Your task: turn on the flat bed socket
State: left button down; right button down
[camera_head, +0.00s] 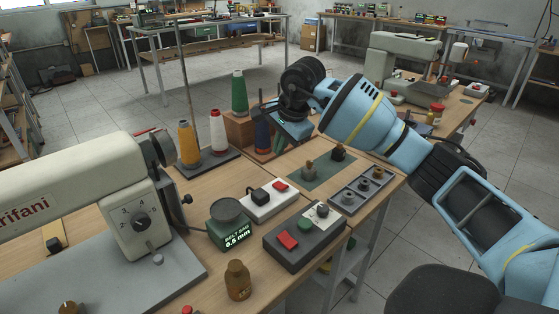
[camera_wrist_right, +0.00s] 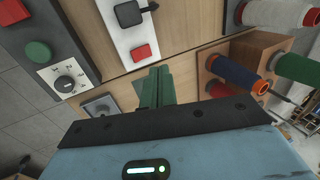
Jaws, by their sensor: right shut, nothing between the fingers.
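The flat bed socket is probably the white strip (camera_head: 262,207) with a black plug (camera_head: 260,195) and a red switch (camera_head: 280,187), lying on the wooden table. In the right wrist view the strip (camera_wrist_right: 118,40) is at the top, with its red switch (camera_wrist_right: 141,52) just above the fingers. Whether the switch is on or off I cannot tell. My right gripper (camera_head: 262,112) is above the far side of the table near the thread cones, beyond the strip. Its fingers (camera_wrist_right: 160,76) are shut and empty, apart from the switch. My left gripper is out of view.
A dark control box (camera_head: 290,255) with red and green buttons stands in front of the strip. Thread cones (camera_head: 188,145) and a wooden block (camera_head: 238,130) stand behind. A sewing machine (camera_head: 75,195) fills the left.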

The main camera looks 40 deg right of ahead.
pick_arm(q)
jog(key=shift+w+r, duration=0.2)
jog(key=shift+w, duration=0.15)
pick_arm(e)
jog(key=shift+r, duration=1.9)
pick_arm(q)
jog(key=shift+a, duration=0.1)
pick_arm(e)
jog(key=shift+a+f, duration=0.1)
